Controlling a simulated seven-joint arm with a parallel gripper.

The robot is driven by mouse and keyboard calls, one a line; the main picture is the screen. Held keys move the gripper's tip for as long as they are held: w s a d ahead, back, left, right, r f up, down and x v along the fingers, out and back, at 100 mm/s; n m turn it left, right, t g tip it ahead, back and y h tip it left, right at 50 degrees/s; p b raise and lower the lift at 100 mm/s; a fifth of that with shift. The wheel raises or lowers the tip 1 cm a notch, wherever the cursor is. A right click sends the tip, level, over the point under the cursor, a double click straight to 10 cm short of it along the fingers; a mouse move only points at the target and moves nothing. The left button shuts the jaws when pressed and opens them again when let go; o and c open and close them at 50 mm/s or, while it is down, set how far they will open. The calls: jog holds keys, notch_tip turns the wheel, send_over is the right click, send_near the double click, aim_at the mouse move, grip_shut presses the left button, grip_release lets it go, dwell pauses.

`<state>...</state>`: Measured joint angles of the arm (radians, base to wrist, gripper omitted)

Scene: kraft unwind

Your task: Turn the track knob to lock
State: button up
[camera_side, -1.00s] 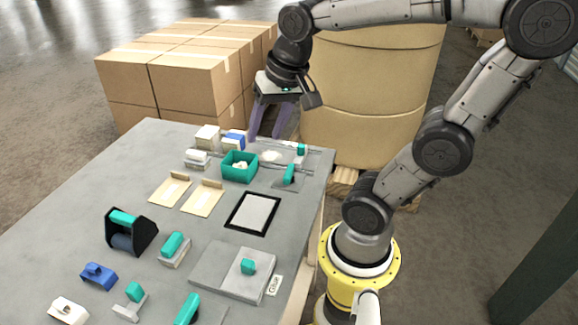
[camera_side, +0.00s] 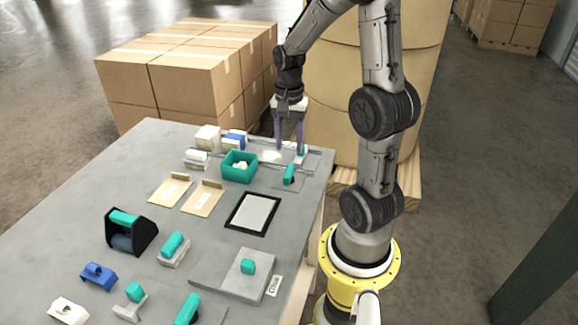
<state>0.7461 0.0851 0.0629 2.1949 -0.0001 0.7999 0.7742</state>
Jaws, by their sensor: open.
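A small teal knob (camera_side: 302,151) stands on a grey plate at the far right end of a thin rail (camera_side: 262,155) near the table's back edge. I take it for the track knob; its lock marking is too small to read. My gripper (camera_side: 289,149) points down over the rail with its two purple fingers apart. The right finger overlaps the knob in the picture, and the left finger is left of it. I cannot tell whether a finger touches the knob. The gripper partly hides the knob.
A second teal handle (camera_side: 289,174) stands just in front. A teal open box (camera_side: 239,180) is to the left. A black-framed pad (camera_side: 252,227) lies nearer on the grey table (camera_side: 60,240). Stacked cartons (camera_side: 195,85) and a large kraft roll (camera_side: 335,110) stand behind the table.

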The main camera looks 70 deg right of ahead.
aim_at(289, 170)
notch_tip(289, 170, down, 8)
jog(key=shift+f, duration=0.1)
dwell(0.4)
grip_shut()
